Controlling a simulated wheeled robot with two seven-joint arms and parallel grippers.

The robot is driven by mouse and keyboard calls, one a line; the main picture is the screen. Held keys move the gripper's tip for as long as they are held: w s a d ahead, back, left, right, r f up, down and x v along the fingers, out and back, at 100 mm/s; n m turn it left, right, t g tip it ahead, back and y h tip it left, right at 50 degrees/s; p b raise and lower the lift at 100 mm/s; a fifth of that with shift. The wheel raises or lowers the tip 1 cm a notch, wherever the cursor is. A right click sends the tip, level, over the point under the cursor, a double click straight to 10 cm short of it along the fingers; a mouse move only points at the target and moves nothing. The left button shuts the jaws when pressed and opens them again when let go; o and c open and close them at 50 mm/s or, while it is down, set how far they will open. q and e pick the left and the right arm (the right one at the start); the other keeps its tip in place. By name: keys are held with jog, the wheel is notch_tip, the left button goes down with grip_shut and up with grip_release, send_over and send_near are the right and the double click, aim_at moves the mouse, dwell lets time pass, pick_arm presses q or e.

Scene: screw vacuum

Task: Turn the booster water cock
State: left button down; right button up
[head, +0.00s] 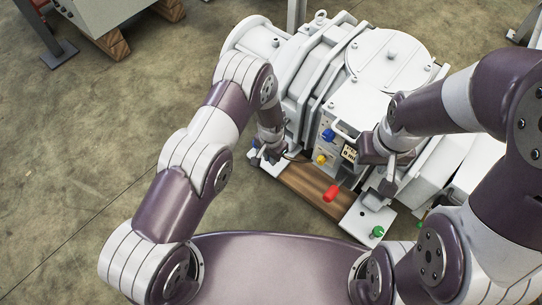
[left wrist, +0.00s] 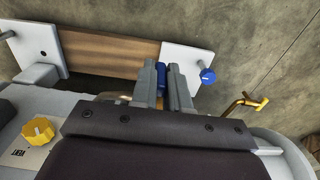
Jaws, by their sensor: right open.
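In the head view my left gripper (head: 270,153) is low at the left end of the white machine's front. In the left wrist view its two grey fingers (left wrist: 168,85) are close together, with a narrow blue part (left wrist: 161,76) showing between them; whether they grip it is unclear. A blue knob (left wrist: 207,76) on a white plate is just right of the fingers, and a brass handle (left wrist: 248,103) is further right. No readable label identifies the booster water cock.
The white machine (head: 388,60) carries another blue knob (head: 328,135), a yellow knob (head: 320,159) and a red knob (head: 330,194) in front. A wooden board (head: 300,182) runs along its base. Open concrete floor (head: 75,150) lies to the left.

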pick_arm(q)
jog(key=shift+a+g+h, duration=0.1)
jog(key=shift+g+h, duration=0.2)
jog(key=shift+h, duration=0.1)
jog(key=shift+w+f+g+h, duration=0.15)
jog(key=shift+g+h, duration=0.15)
jog(key=shift+h, duration=0.2)
jog(key=g+h+b, duration=0.1)
jog(key=h+b, duration=0.1)
jog(key=b, duration=0.1)
jog(key=shift+a+f+g, duration=0.15)
jog(key=shift+g, duration=0.25)
jog(key=shift+g+h+b, duration=0.6)
jog(key=shift+h+b, duration=0.3)
jog(key=shift+b, duration=0.2)
jog(key=c, duration=1.1)
grip_release()
jog(key=shift+r, duration=0.2)
